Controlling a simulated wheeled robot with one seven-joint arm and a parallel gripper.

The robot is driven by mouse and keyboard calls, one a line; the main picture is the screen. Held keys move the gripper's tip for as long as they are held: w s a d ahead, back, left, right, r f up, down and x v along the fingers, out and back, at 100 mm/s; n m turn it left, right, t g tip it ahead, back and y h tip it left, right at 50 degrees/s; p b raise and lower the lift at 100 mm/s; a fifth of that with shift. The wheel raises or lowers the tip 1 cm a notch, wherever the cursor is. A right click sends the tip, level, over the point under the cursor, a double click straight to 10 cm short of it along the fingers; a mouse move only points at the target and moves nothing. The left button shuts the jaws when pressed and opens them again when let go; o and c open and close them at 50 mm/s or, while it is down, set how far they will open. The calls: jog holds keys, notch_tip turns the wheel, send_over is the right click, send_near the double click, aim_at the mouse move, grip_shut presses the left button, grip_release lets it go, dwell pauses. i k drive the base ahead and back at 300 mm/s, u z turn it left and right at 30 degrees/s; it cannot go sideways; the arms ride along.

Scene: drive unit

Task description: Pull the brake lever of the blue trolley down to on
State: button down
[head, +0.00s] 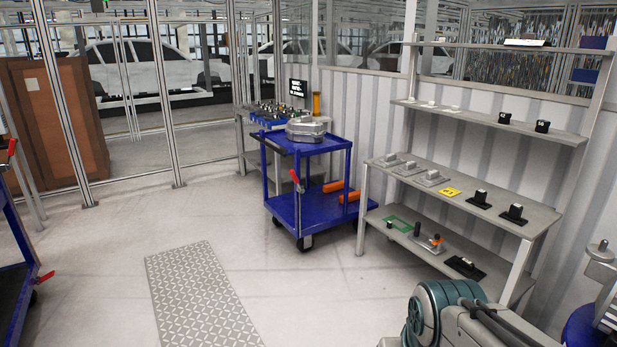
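The blue trolley (322,214) stands in the middle distance, left of the shelf rack. Its red brake lever (296,177) is at the near corner post, between the upper and lower decks. The lever's red end points up and slightly left; at this distance its exact setting is hard to read. A grey metal housing (306,129) sits on the top deck, and orange cylinders (340,187) lie on the lower deck. My gripper is not in view.
A shelf rack (470,185) with small parts stands right of the trolley. A workbench (244,150) is behind it. Another blue cart (14,270) with red levers is cut off at the left edge. Open floor with a tread plate (205,295) lies in front.

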aim_at(292, 172)
jog(key=i, duration=1.8)
jog(key=u, duration=0.25)
jog(key=i, duration=2.8)
jog(key=u, duration=0.2)
